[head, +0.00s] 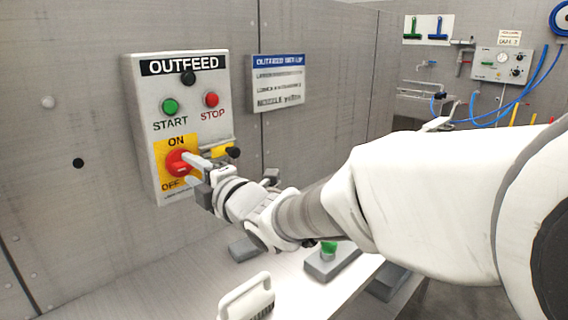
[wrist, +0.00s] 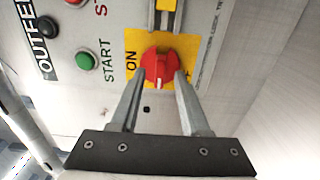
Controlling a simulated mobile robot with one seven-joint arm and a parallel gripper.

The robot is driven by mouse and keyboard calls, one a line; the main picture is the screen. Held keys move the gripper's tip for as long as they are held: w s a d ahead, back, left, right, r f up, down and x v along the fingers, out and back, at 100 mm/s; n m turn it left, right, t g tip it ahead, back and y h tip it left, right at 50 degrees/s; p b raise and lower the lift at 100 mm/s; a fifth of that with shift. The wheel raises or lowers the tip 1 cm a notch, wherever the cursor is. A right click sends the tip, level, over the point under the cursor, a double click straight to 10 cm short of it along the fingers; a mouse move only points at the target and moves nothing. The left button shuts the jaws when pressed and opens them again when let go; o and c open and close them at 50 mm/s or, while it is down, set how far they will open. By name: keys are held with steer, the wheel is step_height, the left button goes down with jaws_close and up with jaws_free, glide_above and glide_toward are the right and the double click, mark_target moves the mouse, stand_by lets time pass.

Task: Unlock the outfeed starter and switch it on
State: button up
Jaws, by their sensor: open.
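The grey OUTFEED starter box (head: 140,105) is on the wall at left. Its red rotary knob (head: 178,162) sits on a yellow plate (head: 163,146) marked ON above and OFF below. In the wrist view the knob (wrist: 158,66) shows a white mark on its near side. My gripper (wrist: 159,84) is open, its fingers at either side of the knob's near edge; whether they touch it I cannot tell. A metal track with a yellow piece (wrist: 166,5) lies beside the plate. In the head view a yellow part with a black end (head: 233,152) shows right of the knob, partly behind my gripper.
The box has a green START button (head: 170,106), a red STOP button (head: 212,100) and a black round part (head: 188,78). A notice sign (head: 279,84) hangs to the right. Below, a white-handled brush (head: 246,296) and a grey block with a green top (head: 330,262) are on the bench.

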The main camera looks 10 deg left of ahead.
steer(key=shift+x, duration=0.95)
jaws_close()
